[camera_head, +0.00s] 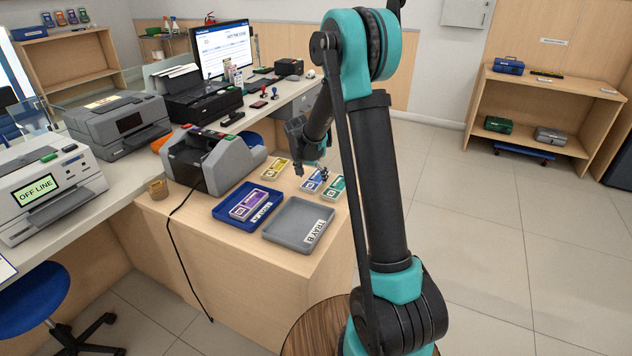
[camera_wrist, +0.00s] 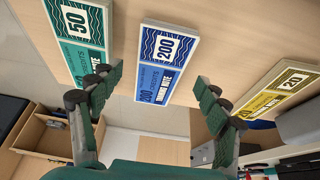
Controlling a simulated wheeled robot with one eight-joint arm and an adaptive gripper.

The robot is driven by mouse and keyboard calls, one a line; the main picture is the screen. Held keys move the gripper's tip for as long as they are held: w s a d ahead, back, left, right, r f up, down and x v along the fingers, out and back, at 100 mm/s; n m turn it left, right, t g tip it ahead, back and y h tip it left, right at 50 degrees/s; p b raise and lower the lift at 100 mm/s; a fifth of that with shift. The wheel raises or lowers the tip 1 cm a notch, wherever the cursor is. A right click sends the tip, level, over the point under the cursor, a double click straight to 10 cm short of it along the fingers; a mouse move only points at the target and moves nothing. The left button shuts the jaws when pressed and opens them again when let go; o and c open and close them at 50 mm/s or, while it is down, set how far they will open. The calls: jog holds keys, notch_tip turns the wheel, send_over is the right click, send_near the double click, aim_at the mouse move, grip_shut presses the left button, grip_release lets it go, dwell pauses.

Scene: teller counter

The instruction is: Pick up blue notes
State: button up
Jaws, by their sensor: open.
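The blue notes (camera_head: 315,181) lie as a flat stack on the wooden counter, between the yellow and green stacks. In the wrist view the blue notes (camera_wrist: 167,62) are marked 200 and lie ahead of the fingers, near the middle. My gripper (camera_wrist: 163,92) is open and empty, its two fingers spread to either side of the blue stack's near end. In the head view my gripper (camera_head: 308,150) hangs over the counter, and its lower part covers some of the blue stack. I cannot tell whether the fingers touch the notes.
Green notes (camera_head: 332,188) marked 50 lie close beside the blue stack; yellow notes (camera_head: 275,169) marked 20 lie on its other side. A blue tray (camera_head: 225,208) holds purple notes (camera_head: 248,204). A grey tray (camera_head: 290,228) is empty. A counting machine (camera_head: 222,166) stands at the left.

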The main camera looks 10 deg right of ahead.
jog(key=shift+x, duration=1.05)
jog(key=c, duration=1.2)
jog(key=shift+r, duration=0.15)
jog(key=shift+c, duration=0.2)
